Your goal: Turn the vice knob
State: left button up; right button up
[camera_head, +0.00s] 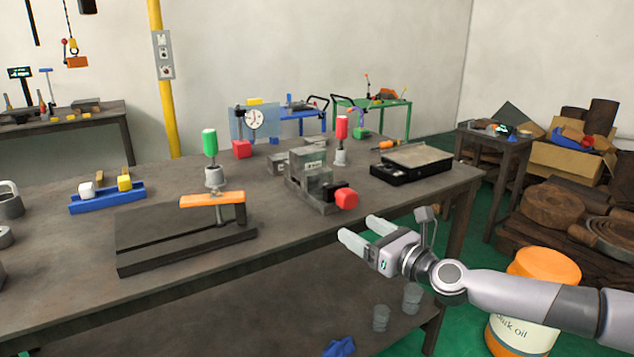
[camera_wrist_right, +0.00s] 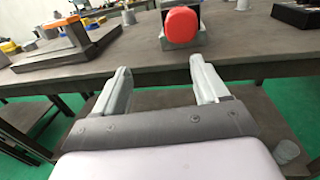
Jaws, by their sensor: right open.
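The vice (camera_head: 312,182) is a grey metal block on the workbench, with a red knob (camera_head: 346,199) on its front right side. The knob also shows in the right wrist view (camera_wrist_right: 182,25), beyond the fingertips and near the right finger's line. My right gripper (camera_head: 365,232) is open and empty. It is in front of the bench edge, below and to the right of the knob, and apart from it. In the right wrist view its two fingers (camera_wrist_right: 158,78) are spread wide with nothing between them. My left gripper is not in view.
The workbench (camera_head: 75,255) holds a dark fixture with an orange clamp (camera_head: 212,199), a green-handled tool (camera_head: 210,145), a red-handled tool (camera_head: 341,130) and a black box (camera_head: 411,165). A Work oil drum (camera_head: 541,265) stands at the right. Cups sit on the lower shelf.

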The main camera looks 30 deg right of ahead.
aim_at(351, 202)
jog(key=w+d+r+m, duration=0.1)
jog(key=w+d+r+m+h, duration=0.1)
jog(key=shift+w+d+r+m+h+p, duration=0.1)
jog(key=shift+d+r+m+h+p, duration=0.2)
jog(key=shift+r+m, duration=0.1)
jog(key=shift+w+a+f, duration=0.1)
jog(key=shift+w+a, duration=0.05)
jog(key=shift+w, duration=1)
jog(key=shift+w+a+r, duration=0.1)
jog(key=shift+w+a, duration=0.1)
jog(key=shift+w, duration=0.9)
jog(key=shift+w+a+f, duration=0.1)
jog(key=shift+w+a, duration=0.05)
jog(key=shift+w, duration=1)
jog(key=c, duration=1)
